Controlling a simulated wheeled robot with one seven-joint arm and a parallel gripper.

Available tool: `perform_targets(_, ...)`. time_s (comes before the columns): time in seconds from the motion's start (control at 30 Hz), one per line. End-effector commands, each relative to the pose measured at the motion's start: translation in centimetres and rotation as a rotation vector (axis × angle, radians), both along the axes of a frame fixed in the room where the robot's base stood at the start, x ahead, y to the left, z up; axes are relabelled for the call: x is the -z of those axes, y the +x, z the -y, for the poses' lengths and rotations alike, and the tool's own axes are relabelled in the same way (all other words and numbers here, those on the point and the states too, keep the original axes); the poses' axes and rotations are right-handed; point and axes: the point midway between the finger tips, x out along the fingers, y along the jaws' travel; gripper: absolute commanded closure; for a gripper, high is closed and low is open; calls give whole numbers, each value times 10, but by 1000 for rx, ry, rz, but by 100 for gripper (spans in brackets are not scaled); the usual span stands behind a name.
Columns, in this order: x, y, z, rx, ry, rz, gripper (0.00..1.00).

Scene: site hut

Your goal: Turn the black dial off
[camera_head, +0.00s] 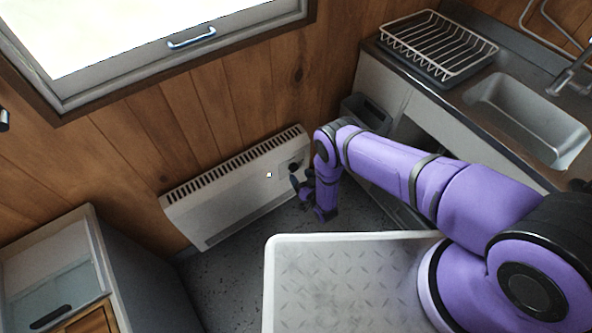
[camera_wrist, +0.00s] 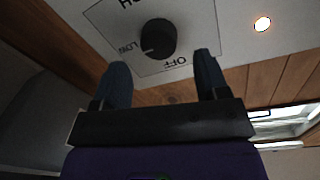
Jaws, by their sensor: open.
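The black dial (camera_wrist: 158,38) is on the white face of a wall heater (camera_head: 232,190). In the head view the dial (camera_head: 293,167) is near the heater's right end, close to my gripper. In the wrist view, upside-down lettering surrounds it: OFF (camera_wrist: 174,62) at lower right, LOW at lower left. A small light mark on the dial's lower left edge seems to face LOW. My gripper (camera_wrist: 162,76) is open, its two dark fingers apart, with the dial ahead between and beyond their tips. No contact shows.
A small lit lamp (camera_wrist: 262,24) is on the heater face, right of the dial. A sink counter (camera_head: 450,98) with a dish rack stands right. A grey cabinet (camera_head: 140,280) stands lower left. A pale ribbed platform (camera_head: 340,285) is in front.

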Motion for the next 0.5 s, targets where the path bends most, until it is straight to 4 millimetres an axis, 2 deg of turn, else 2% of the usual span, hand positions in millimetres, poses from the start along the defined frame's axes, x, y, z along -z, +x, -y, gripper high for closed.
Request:
perform_targets(0.2, 0, 25, -14, 1, 1, 2, 32)
perform_targets(0.5, 0, 34, -20, 1, 1, -1, 32)
